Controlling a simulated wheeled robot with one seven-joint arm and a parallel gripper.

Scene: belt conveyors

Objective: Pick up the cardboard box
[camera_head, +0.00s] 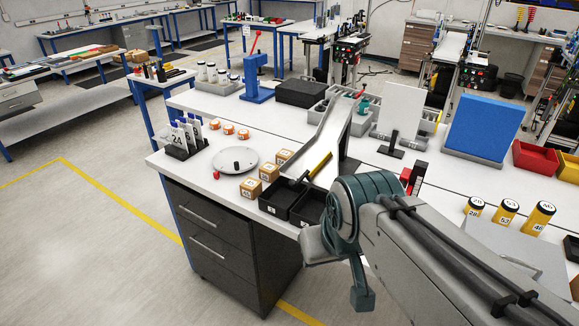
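Three small brown cardboard boxes with white labels stand in a row on the white workbench: the near box (251,188), the middle box (269,172) and the far box (284,157). Another plain brown box (138,56) is on a bench at the back left. The frame does not show which box the task means. My arm comes in from the lower right, and its end (345,270) hangs over the front edge of the workbench, right of and nearer than the small boxes. The fingers cannot be made out clearly, and no box is seen at the arm's end.
Black bins (275,203) stand right of the near box, below a sloping metal chute (334,133) with a yellow-handled tool (318,166). A round white plate (235,160) lies to the left. Yellow cylinders (505,211) stand at the right. The floor at left is clear.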

